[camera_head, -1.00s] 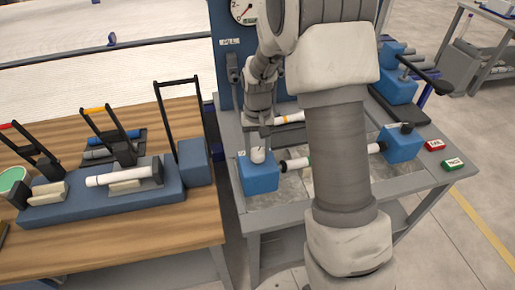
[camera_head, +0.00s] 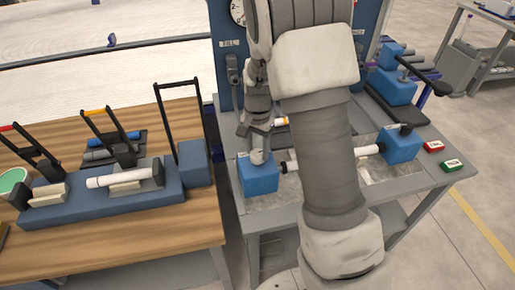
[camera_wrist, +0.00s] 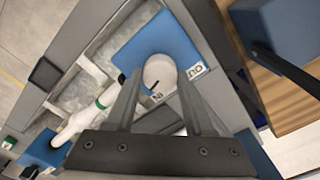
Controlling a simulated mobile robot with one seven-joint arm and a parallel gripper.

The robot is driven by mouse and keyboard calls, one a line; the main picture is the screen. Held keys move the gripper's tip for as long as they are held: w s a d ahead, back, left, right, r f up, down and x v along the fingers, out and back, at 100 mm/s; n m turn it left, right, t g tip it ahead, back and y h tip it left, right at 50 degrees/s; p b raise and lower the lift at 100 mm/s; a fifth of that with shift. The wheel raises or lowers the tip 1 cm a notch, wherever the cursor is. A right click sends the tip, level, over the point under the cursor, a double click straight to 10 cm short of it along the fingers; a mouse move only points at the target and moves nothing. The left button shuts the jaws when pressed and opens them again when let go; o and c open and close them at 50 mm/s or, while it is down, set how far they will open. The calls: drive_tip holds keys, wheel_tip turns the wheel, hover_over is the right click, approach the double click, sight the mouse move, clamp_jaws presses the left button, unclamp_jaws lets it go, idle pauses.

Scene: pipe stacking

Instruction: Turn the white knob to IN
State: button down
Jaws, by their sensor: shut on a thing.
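The white knob (camera_wrist: 160,72) sits on top of a blue block (camera_wrist: 137,48) in the wrist view. My gripper (camera_wrist: 160,84) is shut on it, with one finger on each side. A dark mark shows on the knob. An OUT label (camera_wrist: 195,71) lies to the right of the knob, and an IN label (camera_wrist: 158,96) lies below it, between the fingers. In the head view the blue block (camera_head: 259,182) is at the front left of the grey bench, with my gripper (camera_head: 257,145) over the knob. The fingers partly hide the knob there.
A white pipe (camera_head: 340,155) runs from this block to another blue block (camera_head: 402,147). Red (camera_head: 434,146) and green (camera_head: 453,164) buttons sit at the bench's right edge. A wooden table (camera_head: 120,235) with a blue pipe fixture (camera_head: 120,190) stands at the left.

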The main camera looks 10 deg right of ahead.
sight(257, 152)
drive_tip(key=shift+r, duration=0.1)
idle(0.3)
drive_tip(key=shift+c, duration=1.4)
unclamp_jaws()
wheel_tip(257, 152, up, 17)
drive_tip(key=p, duration=0.1)
drive_tip(key=shift+r, duration=0.15)
